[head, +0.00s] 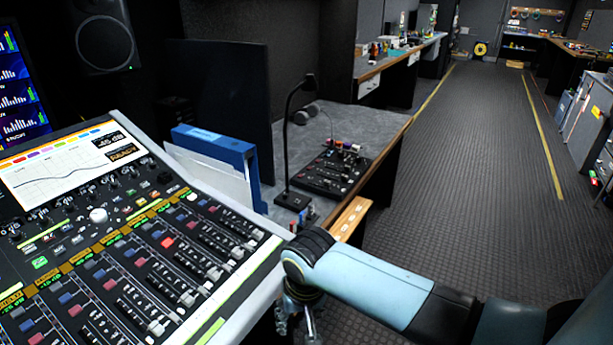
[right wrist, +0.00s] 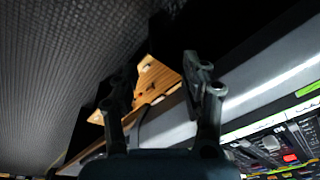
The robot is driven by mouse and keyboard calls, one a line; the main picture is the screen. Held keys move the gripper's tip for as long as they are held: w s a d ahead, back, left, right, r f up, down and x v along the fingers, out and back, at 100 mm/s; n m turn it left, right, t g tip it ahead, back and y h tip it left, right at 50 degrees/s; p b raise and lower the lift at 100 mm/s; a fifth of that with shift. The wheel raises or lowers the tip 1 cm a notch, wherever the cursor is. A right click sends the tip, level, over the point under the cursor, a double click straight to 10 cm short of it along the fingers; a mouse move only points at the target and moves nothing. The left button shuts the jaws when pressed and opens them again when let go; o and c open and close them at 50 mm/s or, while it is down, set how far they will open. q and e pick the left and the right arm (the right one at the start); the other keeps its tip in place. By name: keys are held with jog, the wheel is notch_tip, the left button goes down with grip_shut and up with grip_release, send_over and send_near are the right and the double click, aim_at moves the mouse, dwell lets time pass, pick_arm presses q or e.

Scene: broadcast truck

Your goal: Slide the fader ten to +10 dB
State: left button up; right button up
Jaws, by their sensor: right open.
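The mixing console (head: 250,275) fills the lower left of the head view, with several fader strips (head: 170,283) running towards its near edge. I cannot read which fader is number ten. A screen (head: 65,170) on the console shows a curve and a dB readout. My right gripper (head: 300,315) hangs just off the console's right side, apart from the faders, partly hidden by its own wrist. In the right wrist view its two fingers (right wrist: 158,78) are spread with nothing between them, and the console's edge (right wrist: 265,100) and some controls show at the right. My left gripper is out of view.
A blue binder (head: 213,145) stands behind the console. A desk (head: 350,125) holds a black lamp (head: 286,140) and a small control panel (head: 328,170). A wooden ledge (head: 350,217) lies near my right wrist. The aisle floor (head: 470,150) is clear.

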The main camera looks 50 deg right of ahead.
jog(key=shift+s+d+f, duration=0.1)
jog(key=shift+s+f, duration=0.1)
jog(key=shift+f, duration=0.1)
